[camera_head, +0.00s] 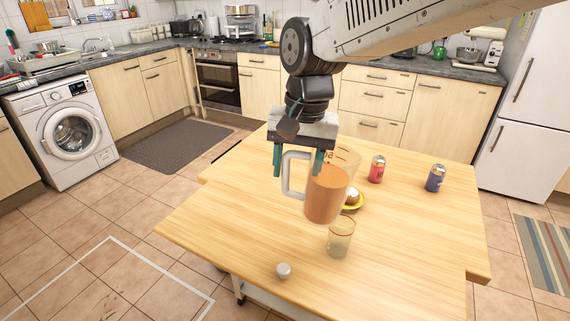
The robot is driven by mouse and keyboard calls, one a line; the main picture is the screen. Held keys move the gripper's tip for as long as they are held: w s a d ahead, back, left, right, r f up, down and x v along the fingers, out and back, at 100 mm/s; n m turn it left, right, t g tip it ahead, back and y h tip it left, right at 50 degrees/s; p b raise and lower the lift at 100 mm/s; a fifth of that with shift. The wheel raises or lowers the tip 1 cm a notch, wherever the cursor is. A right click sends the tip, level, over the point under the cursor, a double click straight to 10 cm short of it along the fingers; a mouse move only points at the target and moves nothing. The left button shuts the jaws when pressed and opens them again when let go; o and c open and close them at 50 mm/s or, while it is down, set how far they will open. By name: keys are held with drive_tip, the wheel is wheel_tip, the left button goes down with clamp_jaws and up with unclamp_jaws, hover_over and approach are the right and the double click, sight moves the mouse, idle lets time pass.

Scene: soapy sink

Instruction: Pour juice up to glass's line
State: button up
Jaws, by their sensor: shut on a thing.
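A clear measuring jug (327,188) with a white handle holds orange-brown juice. It hangs above the wooden table, nearly upright with a slight tilt. My gripper (297,168) points down, with its two green fingers at the handle side of the jug; it is shut on the jug. A clear glass (340,238) stands upright on the table, below and slightly right of the jug. The glass has a yellowish tint, and I cannot tell its line or whether it holds liquid.
A yellow plate with a round brown item (352,198) sits partly hidden behind the jug. A red can (376,169) and a blue can (435,178) stand farther back on the table (425,230). A small white object (283,270) is near the front edge. The table's left part is clear.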

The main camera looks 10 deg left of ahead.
sight(285, 189)
drive_tip(key=shift+a, duration=1)
drive_tip(key=shift+f, duration=0.15)
drive_tip(key=shift+a+f+y, duration=0.15)
drive_tip(key=shift+f+y, duration=0.45)
drive_tip(key=shift+f, duration=0.5)
drive_tip(key=shift+n, duration=0.3)
drive_tip(key=shift+y, duration=0.7)
drive_tip(key=shift+f, duration=0.1)
drive_tip(key=shift+f+y, duration=0.2)
drive_tip(key=shift+y, duration=0.2)
drive_tip(key=shift+f, duration=0.15)
